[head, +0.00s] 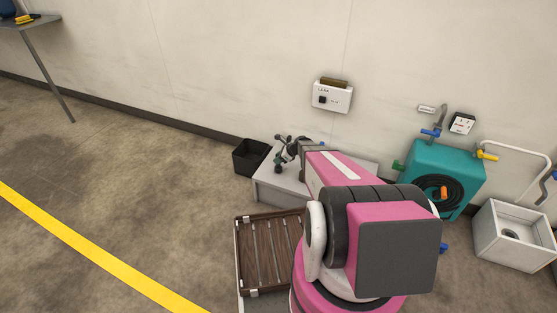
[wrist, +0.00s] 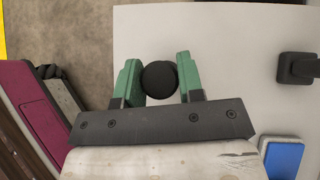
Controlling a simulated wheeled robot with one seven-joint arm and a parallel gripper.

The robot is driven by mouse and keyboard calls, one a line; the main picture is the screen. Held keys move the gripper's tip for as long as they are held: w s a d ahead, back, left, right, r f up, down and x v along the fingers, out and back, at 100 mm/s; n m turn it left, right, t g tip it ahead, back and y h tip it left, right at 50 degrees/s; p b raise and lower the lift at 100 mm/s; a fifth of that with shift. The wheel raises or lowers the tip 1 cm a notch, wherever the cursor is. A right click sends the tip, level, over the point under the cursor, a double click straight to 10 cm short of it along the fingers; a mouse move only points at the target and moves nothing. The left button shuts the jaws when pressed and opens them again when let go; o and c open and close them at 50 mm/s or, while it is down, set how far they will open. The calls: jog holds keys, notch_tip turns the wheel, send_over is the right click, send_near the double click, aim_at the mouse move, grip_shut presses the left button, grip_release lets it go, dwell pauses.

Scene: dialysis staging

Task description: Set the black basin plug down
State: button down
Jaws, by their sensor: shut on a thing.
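The black basin plug (wrist: 160,79) shows in the wrist view as a dark round shape between the green fingers of my gripper (wrist: 158,80). My gripper is shut on it, with one finger touching each side. A pale flat bench top (wrist: 225,45) lies beneath them; I cannot tell whether the plug touches it. In the head view my gripper (head: 286,154) is over the left part of the low grey bench (head: 267,190). The plug cannot be made out clearly there, and my arm hides much of the bench.
A black bin (head: 243,158) stands left of the bench, and a slatted brown tray (head: 239,262) is in front. A teal unit (head: 425,160) and a white basin (head: 490,235) stand right.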

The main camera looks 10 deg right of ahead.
jog(key=shift+f, duration=0.35)
jog(key=c, duration=0.7)
grip_release()
jog(key=shift+c, duration=0.2)
jog(key=shift+r, duration=0.15)
jog(key=shift+s+d+r, duration=0.1)
jog(key=shift+d+r, duration=0.1)
jog(key=shift+r, duration=0.05)
jog(key=v, duration=1.1)
jog(key=s+a+r+n+g+h, duration=0.2)
jog(key=s+a+r+n+h, duration=0.1)
jog(key=s+r+n, duration=0.5)
jog(key=s+a+r+n+g+h, duration=0.1)
jog(key=s+a+r+n+h, duration=0.3)
jog(key=s+r+n, duration=0.4)
jog(key=shift+s+a+r+n+g+h, duration=0.25)
jog(key=shift+s+r+n+g+h, duration=0.25)
jog(key=shift+s+n, duration=3.25)
